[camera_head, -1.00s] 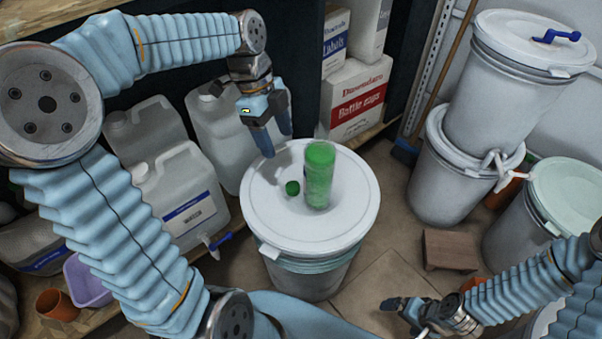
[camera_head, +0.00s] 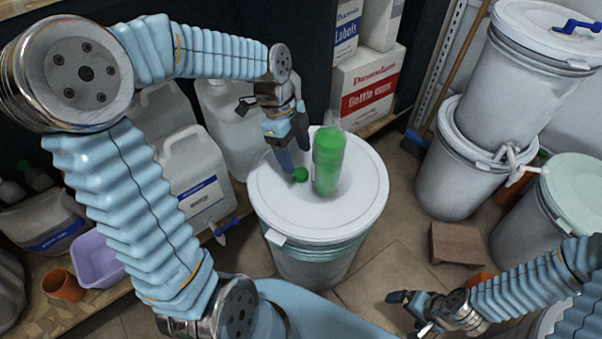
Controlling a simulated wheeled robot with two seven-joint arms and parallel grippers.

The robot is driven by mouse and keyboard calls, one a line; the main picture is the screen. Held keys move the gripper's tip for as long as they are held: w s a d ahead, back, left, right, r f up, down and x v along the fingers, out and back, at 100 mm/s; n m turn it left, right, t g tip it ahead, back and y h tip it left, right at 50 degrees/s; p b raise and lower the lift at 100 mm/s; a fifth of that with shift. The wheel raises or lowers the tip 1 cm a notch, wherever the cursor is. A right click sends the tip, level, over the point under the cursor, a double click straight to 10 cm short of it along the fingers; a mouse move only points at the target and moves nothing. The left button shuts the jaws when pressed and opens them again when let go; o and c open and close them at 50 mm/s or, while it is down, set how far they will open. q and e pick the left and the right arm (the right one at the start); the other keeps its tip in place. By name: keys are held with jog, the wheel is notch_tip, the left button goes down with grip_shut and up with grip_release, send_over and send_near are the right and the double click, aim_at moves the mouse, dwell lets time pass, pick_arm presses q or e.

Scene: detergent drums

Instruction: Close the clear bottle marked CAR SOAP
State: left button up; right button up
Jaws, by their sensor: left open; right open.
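A bottle (camera_head: 328,165) full of green stands upright on the white lid (camera_head: 345,205) of a drum; no CAR SOAP marking can be read on it. Its top is blurred, so I cannot tell whether it is covered. A small green cap (camera_head: 301,175) lies on the lid just left of the bottle. My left gripper (camera_head: 295,158) is open and points down, its fingertips just above or beside the cap; whether they touch it I cannot tell. My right gripper (camera_head: 402,310) is open and empty, low at the right, away from the drum.
White jugs (camera_head: 195,175) stand left of the drum, with a purple tub (camera_head: 97,258) and a brown pot (camera_head: 63,284) nearby. A bottle caps box (camera_head: 368,85) is behind. Stacked drums (camera_head: 470,160) and a wooden block (camera_head: 457,244) are at the right. The lid's front is clear.

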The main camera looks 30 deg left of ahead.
aim_at(301, 172)
pick_arm(q)
jog(key=shift+b+x, duration=0.3)
jog(key=shift+x, duration=2.3)
jog(key=shift+a, duration=0.2)
jog(key=shift+c, duration=0.3)
jog(key=c, duration=1)
